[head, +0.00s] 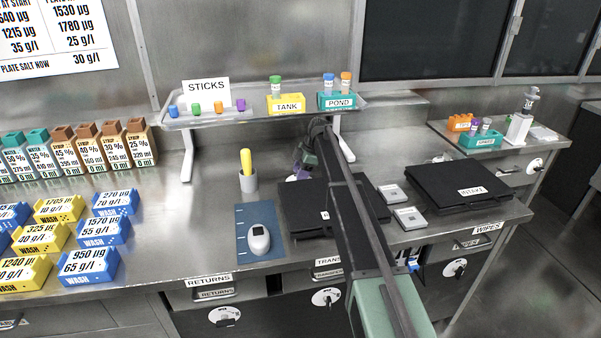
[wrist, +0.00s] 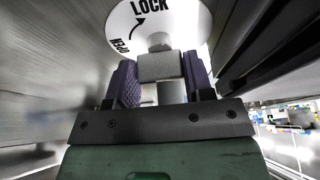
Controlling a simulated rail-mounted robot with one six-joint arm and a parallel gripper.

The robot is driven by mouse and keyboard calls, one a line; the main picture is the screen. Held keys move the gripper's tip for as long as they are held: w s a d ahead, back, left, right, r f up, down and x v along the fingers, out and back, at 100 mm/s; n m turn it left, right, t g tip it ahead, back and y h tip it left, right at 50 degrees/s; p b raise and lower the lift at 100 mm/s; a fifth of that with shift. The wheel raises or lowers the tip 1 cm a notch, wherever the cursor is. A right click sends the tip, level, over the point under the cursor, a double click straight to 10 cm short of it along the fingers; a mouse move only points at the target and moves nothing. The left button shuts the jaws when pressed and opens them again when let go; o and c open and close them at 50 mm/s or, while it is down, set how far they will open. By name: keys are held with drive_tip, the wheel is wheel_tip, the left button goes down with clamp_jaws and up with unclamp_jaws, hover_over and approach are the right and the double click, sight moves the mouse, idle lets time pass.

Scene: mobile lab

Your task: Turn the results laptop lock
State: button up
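The results laptop (head: 300,215) is a dark closed slab in the middle of the bench, partly hidden by my arm, with only the edge of its label showing. Behind it my gripper (head: 302,170) reaches down at a white disc, of which a sliver shows in the head view. In the wrist view the lock disc (wrist: 183,18) is white, with "LOCK", "OPEN" and a curved arrow. A grey block-shaped knob (wrist: 160,67) stands in front of it. The purple fingers of my gripper (wrist: 161,85) lie on both sides of the knob and appear to touch it.
A dark intake laptop (head: 440,190) lies to the right, with two small grey devices (head: 400,205) between. A raised shelf (head: 250,117) with racks stands behind.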

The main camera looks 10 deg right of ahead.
drive_tip(key=o, duration=0.4)
drive_tip(key=p+v, duration=1)
drive_tip(key=v, duration=0.1)
drive_tip(key=s+m+h, duration=0.1)
drive_tip(key=s+m, duration=0.4)
drive_tip(key=s, duration=0.3)
drive_tip(key=s+a+m+h, duration=0.1)
drive_tip(key=s+m, duration=0.4)
drive_tip(key=s, duration=0.3)
drive_tip(key=s+f+m, duration=0.1)
drive_tip(key=s+m, duration=0.4)
drive_tip(key=s, duration=0.3)
drive_tip(key=shift+a+h, duration=0.2)
drive_tip(key=shift+h, duration=0.2)
drive_tip(key=s+a+m, duration=0.1)
drive_tip(key=s, duration=0.5)
drive_tip(key=s+a+m+h, duration=0.1)
drive_tip(key=s, duration=0.6)
drive_tip(key=s+a+m, duration=0.1)
drive_tip(key=s, duration=0.6)
drive_tip(key=shift+s+f+m+h, duration=0.2)
drive_tip(key=shift+m+h, duration=0.1)
drive_tip(key=shift+h, duration=0.1)
